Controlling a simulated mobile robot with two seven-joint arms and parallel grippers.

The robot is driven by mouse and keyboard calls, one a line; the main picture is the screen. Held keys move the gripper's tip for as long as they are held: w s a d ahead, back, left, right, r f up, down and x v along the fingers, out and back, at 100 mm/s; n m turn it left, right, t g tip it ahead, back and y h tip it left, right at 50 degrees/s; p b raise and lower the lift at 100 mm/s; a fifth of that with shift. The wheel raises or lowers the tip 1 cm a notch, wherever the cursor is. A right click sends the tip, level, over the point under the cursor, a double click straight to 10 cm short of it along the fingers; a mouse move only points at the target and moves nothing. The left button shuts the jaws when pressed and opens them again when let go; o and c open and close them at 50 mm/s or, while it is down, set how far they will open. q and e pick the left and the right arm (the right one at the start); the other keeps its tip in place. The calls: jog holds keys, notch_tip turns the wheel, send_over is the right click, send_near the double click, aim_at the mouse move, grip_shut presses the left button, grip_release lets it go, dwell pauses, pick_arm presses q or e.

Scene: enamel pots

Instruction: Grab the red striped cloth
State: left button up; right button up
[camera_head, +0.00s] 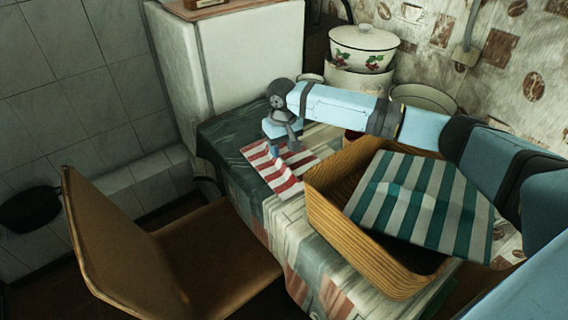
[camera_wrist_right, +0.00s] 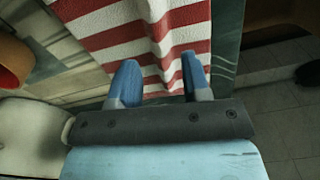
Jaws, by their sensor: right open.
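The red and white striped cloth (camera_head: 272,172) lies on the table beside the wicker basket, near the table's left edge. It fills the upper middle of the right wrist view (camera_wrist_right: 152,42). My right gripper (camera_head: 276,150) is at the cloth's far end in the head view. In the right wrist view its two blue fingers (camera_wrist_right: 160,80) are apart, with part of the cloth showing between and beyond them. Whether the fingertips touch the cloth I cannot tell. My left gripper is in neither view.
A wicker basket (camera_head: 330,222) with a green and white striped cloth (camera_head: 420,203) over it stands right of the red cloth. A white enamel pot (camera_head: 362,48) is behind my right arm. A brown chair (camera_head: 165,255) stands at the table's left, and a white cabinet (camera_head: 240,60) behind.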

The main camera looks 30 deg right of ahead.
aim_at(284, 163)
notch_tip(284, 163, down, 6)
jog(key=shift+s+d+r+b, duration=0.1)
jog(key=shift+d+b, duration=0.05)
jog(key=shift+b, duration=0.6)
grip_shut()
